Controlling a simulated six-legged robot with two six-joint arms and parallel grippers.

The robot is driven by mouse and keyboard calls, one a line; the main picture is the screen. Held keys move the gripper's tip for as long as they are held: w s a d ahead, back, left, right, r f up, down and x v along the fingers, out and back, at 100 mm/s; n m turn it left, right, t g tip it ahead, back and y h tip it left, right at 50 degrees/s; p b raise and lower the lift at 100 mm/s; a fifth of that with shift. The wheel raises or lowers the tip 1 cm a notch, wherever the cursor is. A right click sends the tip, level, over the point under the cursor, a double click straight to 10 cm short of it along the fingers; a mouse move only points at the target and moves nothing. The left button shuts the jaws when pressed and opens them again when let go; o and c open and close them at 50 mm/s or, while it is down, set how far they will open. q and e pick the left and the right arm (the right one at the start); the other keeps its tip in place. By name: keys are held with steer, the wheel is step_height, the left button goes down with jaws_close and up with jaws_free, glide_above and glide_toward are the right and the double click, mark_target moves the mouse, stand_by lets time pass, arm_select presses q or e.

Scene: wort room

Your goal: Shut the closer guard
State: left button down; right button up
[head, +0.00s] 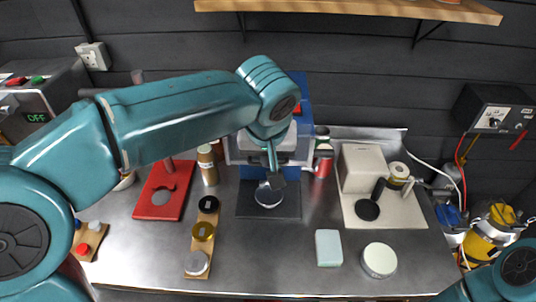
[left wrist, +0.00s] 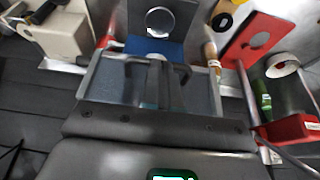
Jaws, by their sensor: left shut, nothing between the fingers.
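The closer is a blue machine (head: 300,88) at the back middle of the bench, with a black base plate (head: 248,203) in front. Its guard, a pale-framed see-through panel (head: 238,152), sits above the base plate, partly hidden by my arm. In the left wrist view the guard (left wrist: 205,92) is a grey-framed, bluish panel. My left gripper (head: 272,180) reaches down at the guard, fingers shut and empty. Its fingers (left wrist: 160,72) overlap the panel in the wrist view; I cannot tell whether they touch it. My right gripper is out of view.
A red stand (head: 155,205), a brown bottle (head: 207,168) and a wooden strip with lids (head: 202,250) are left of the closer. A pale block (head: 328,248), a round white lid (head: 379,260) and a cream machine (head: 364,168) are right. The front middle bench is clear.

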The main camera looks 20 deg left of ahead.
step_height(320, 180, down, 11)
steer(key=b, duration=1)
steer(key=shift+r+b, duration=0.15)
steer(key=shift+b, duration=0.15)
